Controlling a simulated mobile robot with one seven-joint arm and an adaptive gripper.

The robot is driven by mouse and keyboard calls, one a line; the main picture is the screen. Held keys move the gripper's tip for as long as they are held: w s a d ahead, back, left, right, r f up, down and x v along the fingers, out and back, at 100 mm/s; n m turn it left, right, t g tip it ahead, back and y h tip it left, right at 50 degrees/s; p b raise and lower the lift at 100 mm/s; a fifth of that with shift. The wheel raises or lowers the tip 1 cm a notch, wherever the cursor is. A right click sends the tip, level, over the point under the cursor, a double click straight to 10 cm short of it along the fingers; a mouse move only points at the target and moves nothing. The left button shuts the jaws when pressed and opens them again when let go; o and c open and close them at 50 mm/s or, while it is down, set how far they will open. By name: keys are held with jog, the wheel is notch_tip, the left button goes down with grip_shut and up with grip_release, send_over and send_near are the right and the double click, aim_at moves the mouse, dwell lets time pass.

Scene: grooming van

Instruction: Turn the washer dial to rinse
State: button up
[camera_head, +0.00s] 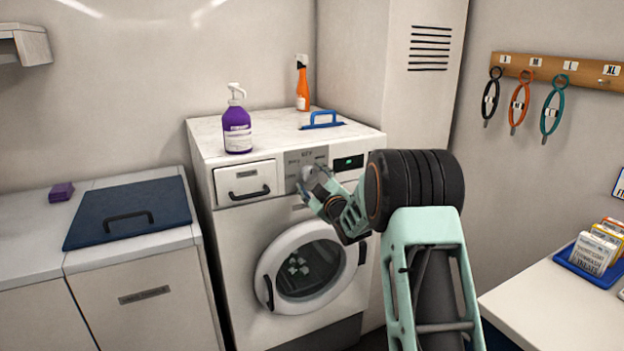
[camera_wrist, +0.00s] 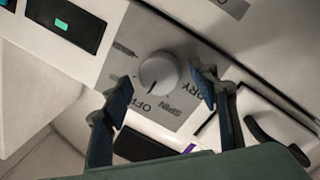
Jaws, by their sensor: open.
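In the wrist view the panel is turned over, with OFF, SPIN and DRY legible and another label at left too blurred to read. A dark pointer line on the dial points roughly toward OFF. My gripper (camera_wrist: 161,88) is open, with one finger on each side of the dial in the picture; I see no clear contact. In the head view my gripper (camera_head: 313,179) is in front of the panel and partly covers the dial (camera_head: 307,173).
A detergent drawer (camera_head: 245,179) is left of the panel and a green-lit display (camera_head: 348,163) right of it. The round door (camera_head: 303,270) below is closed.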

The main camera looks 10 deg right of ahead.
jog(key=shift+w, duration=0.2)
jog(key=c, duration=1.2)
jog(key=shift+o, duration=0.2)
jog(key=shift+m, duration=0.3)
jog(key=m+b, duration=0.1)
jog(key=m, duration=0.2)
jog(key=shift+g, duration=0.3)
jog(key=shift+r+m+p, duration=0.15)
jog(key=shift+m+p, duration=0.3)
jog(key=shift+m, duration=1.85)
